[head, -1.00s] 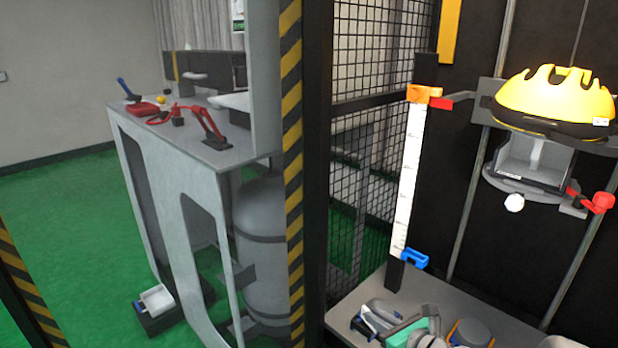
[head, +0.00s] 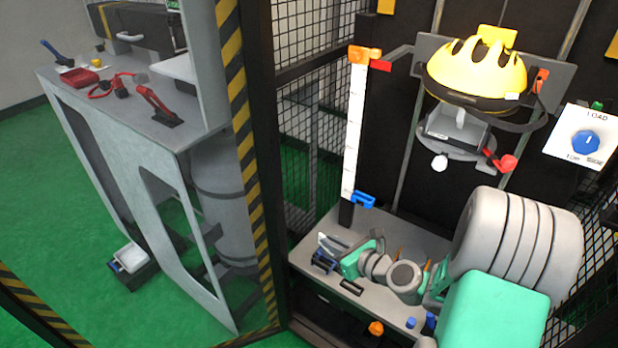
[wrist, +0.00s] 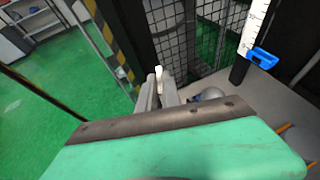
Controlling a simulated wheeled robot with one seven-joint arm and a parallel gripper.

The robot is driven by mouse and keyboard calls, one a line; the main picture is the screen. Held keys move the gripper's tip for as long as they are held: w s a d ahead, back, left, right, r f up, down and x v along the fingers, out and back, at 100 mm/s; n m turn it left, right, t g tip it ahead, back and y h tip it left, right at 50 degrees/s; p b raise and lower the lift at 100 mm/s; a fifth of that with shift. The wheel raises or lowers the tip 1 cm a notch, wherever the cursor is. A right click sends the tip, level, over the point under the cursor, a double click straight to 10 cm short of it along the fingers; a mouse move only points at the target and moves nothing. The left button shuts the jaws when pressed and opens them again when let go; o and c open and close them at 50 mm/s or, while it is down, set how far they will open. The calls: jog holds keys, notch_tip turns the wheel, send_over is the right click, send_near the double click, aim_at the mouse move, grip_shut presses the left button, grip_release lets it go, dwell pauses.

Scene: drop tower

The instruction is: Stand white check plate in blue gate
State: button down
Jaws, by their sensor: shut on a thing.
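The white check plate (wrist: 158,72) shows only as a small pale end between my gripper's fingers (wrist: 158,88) in the wrist view. My gripper is shut on it, and the fingers hide most of it. In the head view my gripper (head: 331,248) is over the left part of the grey bench. The blue gate (head: 363,199) is a U-shaped bracket low on the white scale post, and it also shows upper right in the wrist view (wrist: 263,58). The gripper is left of and nearer than the gate, apart from it.
The white scale (head: 355,125) stands upright on the grey bench (head: 312,238), with an orange clip on top. A yellow helmet (head: 478,72) hangs right of it. A striped post (head: 243,140) and mesh stand at the left. A load dial panel (head: 585,140) is at the right.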

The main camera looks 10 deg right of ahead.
jog(key=s+d+f+m+t+h+b, duration=0.1)
jog(key=s+d+f+m+h+b, duration=0.25)
jog(key=d+f+b, duration=1.5)
jog(key=s+a+n+g+y+p, duration=0.3)
jog(key=s+a+n+y+p, duration=0.1)
jog(key=a+n+y, duration=0.2)
jog(key=shift+s+a+f+n+y, duration=0.35)
jog(key=shift+s+a+f+n, duration=0.1)
jog(key=shift+a, duration=0.8)
jog(key=b, duration=0.4)
send_over(358, 284)
jog(key=s, duration=0.3)
jog(key=shift+g, duration=0.3)
jog(key=f, duration=0.5)
jog(key=a+f, duration=0.1)
jog(key=f, duration=0.2)
jog(key=shift+f, duration=0.35)
jog(key=f, duration=0.1)
jog(key=w+f, duration=0.1)
jog(key=f, duration=0.1)
jog(key=shift+w+d+f+b, duration=0.15)
jog(key=shift+w+f+b, duration=0.1)
jog(key=shift+b, duration=0.15)
jog(key=shift+s+f, duration=0.1)
jog(key=shift+f, duration=0.1)
jog(key=shift+f, duration=0.1)
